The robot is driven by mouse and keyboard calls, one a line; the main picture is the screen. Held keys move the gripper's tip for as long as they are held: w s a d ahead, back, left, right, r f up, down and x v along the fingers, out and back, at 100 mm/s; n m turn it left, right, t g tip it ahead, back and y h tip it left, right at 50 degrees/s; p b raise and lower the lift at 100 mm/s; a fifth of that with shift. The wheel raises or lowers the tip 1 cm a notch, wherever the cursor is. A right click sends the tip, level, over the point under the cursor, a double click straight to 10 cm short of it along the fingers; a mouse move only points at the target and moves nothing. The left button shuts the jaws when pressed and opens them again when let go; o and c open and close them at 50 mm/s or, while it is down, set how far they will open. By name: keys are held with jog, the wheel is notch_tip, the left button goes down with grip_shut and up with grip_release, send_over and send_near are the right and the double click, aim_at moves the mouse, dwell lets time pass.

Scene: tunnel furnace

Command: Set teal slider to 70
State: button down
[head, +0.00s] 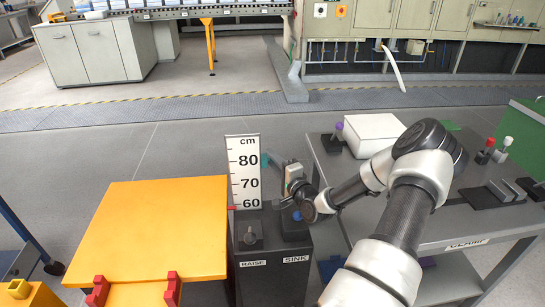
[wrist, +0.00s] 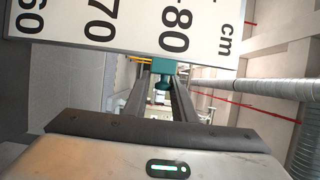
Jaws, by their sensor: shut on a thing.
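The teal slider (head: 265,160) sits at the right edge of a white cm scale (head: 244,172), about level with the 80 mark. In the wrist view the teal slider (wrist: 163,68) shows between the far ends of my two fingers, just below the printed 80. My gripper (head: 283,171) is shut on the slider from the right; its fingers are small and partly hidden by my wrist in the head view. In the wrist view my gripper (wrist: 163,84) reaches up to the scale (wrist: 120,28), which shows sideways with 60, 70 and 80.
A dark pedestal labelled RAISE and SINK (head: 270,273) stands below the scale. A yellow-topped table (head: 155,230) is at left, with a red pointer (head: 231,207) near the 60 mark. A grey table (head: 455,220) with a white box (head: 374,130) is at right.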

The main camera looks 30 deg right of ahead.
jog(key=shift+f, duration=0.5)
jog(key=shift+r, duration=0.1)
jog(key=c, duration=1.6)
grip_release()
jog(key=shift+c, duration=0.2)
jog(key=s+p, duration=0.1)
jog(key=s, duration=0.4)
jog(key=s+p, duration=0.1)
jog(key=s, duration=0.5)
jog(key=s+a, duration=0.1)
jog(key=s, duration=0.5)
jog(key=shift+s+p, duration=0.2)
jog(key=shift+p, duration=0.2)
